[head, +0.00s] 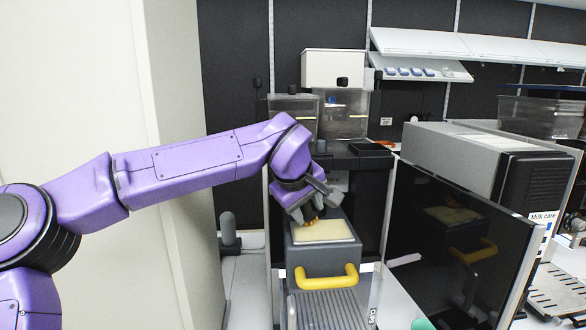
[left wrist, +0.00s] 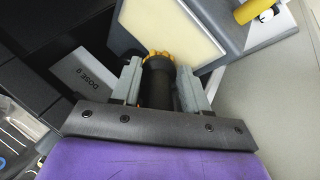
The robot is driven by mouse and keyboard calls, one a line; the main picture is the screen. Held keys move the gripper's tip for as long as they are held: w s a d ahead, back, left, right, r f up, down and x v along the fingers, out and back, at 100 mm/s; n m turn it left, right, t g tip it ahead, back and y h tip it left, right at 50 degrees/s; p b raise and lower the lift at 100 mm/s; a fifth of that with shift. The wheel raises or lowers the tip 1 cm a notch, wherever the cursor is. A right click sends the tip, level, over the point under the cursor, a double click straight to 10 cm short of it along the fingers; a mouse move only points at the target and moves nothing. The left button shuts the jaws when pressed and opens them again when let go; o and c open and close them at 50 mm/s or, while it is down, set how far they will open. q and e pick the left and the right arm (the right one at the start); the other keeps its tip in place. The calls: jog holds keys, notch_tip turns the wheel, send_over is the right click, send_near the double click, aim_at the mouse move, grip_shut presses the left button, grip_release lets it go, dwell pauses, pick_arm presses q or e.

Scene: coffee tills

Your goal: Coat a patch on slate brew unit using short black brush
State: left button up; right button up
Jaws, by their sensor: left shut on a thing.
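The slate brew unit (head: 325,262) stands below my left arm in the head view, with a cream patch (head: 322,231) on its top and a yellow handle (head: 327,277) on its front. My left gripper (head: 312,213) is shut on the short black brush (left wrist: 157,84), whose yellow-orange bristles (left wrist: 158,55) are at the near edge of the cream patch (left wrist: 175,25) in the left wrist view. In the head view the bristles lie over the patch's back left edge. I cannot tell whether they touch it. My right gripper is not in view.
A dark glossy panel (head: 452,245) stands close to the right of the brew unit. A grey machine (head: 480,160) is behind it. A ribbed tray (head: 328,308) lies below the handle. A tall pale wall (head: 85,110) is at the left.

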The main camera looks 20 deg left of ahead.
pick_arm(q)
jog(key=shift+s+a, duration=0.25)
jog(key=shift+a, duration=0.15)
notch_tip(320, 180, up, 2)
jog(key=shift+s+r+p, duration=0.1)
jog(key=shift+r+p, duration=0.1)
jog(key=shift+p, duration=0.85)
jog(key=shift+r+p, duration=0.85)
jog(key=shift+p, duration=0.25)
jog(key=shift+a+r+p, duration=0.2)
jog(key=shift+r+p, duration=0.75)
jog(key=shift+p, duration=0.2)
jog(key=shift+d+r, duration=0.2)
jog(key=shift+r, duration=0.75)
jog(key=shift+s+a+f+h, duration=0.1)
jog(key=shift+s+a+h, duration=0.1)
jog(key=shift+s+a, duration=0.35)
jog(key=shift+s+a+f+h, duration=0.1)
jog(key=shift+s+a+h, duration=0.15)
jog(key=shift+a, duration=0.45)
